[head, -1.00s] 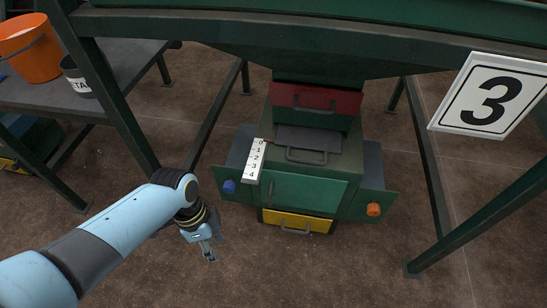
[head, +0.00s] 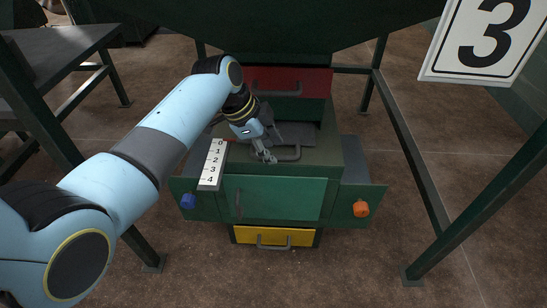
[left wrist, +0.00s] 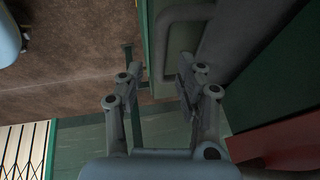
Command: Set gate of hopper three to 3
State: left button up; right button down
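The hopper's gate is a dark grey plate (head: 296,129) with a bar handle (head: 290,155) at its front. A white scale (head: 212,165) numbered 0 to 4 stands left of it, with a thin red pointer near the 0 end. A sign with a 3 (head: 490,38) hangs at upper right. My left gripper (head: 265,157) is at the left end of the handle, fingers down. In the left wrist view its fingers (left wrist: 160,95) are apart with nothing between the tips, and the handle (left wrist: 177,15) shows just beyond them. Contact cannot be told. My right gripper is out of view.
Below the gate is a green box front (head: 280,198) with a blue knob (head: 188,201) left and an orange knob (head: 361,209) right. A red drawer (head: 300,82) is above and a yellow drawer (head: 273,237) below. Green frame legs (head: 410,150) flank the hopper.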

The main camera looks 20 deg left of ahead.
pick_arm(q)
jog(key=shift+x, duration=1.05)
jog(key=shift+c, duration=0.2)
grip_shut()
jog(key=shift+s, duration=0.1)
